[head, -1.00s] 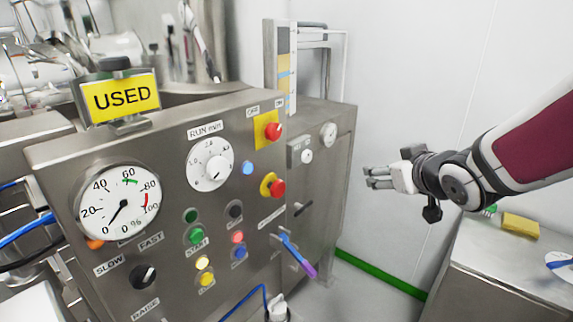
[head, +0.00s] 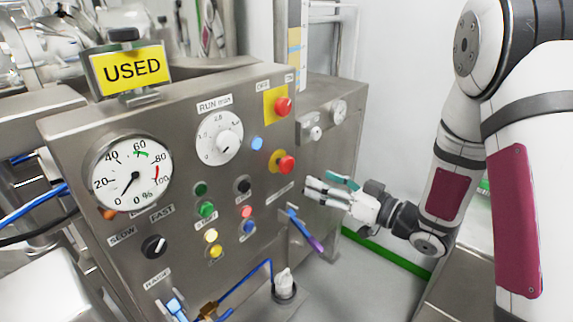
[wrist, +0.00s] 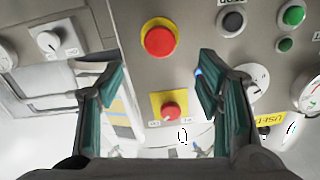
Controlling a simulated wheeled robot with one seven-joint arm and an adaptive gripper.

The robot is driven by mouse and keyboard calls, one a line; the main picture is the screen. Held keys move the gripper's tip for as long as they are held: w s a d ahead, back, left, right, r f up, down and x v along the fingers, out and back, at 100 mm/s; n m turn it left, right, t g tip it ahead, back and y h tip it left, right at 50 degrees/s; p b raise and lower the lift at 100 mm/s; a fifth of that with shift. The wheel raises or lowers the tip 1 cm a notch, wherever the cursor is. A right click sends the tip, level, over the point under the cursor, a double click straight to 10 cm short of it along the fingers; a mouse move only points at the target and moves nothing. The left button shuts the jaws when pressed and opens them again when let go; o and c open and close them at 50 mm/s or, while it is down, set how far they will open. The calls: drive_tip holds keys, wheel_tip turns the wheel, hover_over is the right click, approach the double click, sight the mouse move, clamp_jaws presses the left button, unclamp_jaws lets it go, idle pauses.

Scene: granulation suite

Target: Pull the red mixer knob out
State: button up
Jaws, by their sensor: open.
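Two red knobs stand on the steel mixer panel (head: 165,200). The lower one is a round mushroom knob (head: 286,165) on a yellow round backing; it also shows near the top of the wrist view (wrist: 159,41). The upper one is a red switch knob (head: 283,107) on a yellow square plate, lower in the wrist view (wrist: 171,110). I cannot tell which is the mixer knob. My gripper (head: 312,188) is open and empty, in front of the panel, right of and below the mushroom knob in the head view. In the wrist view its fingers (wrist: 158,80) touch neither knob.
A blue-purple lever (head: 305,230) sticks out below my gripper. Several small coloured buttons, a dial (head: 219,137) and a round gauge (head: 130,172) fill the panel to the left. A steel bench (head: 450,285) stands at the right.

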sight(289, 166)
drive_tip(key=p+x, duration=0.1)
drive_tip(key=x, duration=1.1)
drive_tip(key=shift+d, duration=0.1)
drive_tip(key=shift+c, duration=0.5)
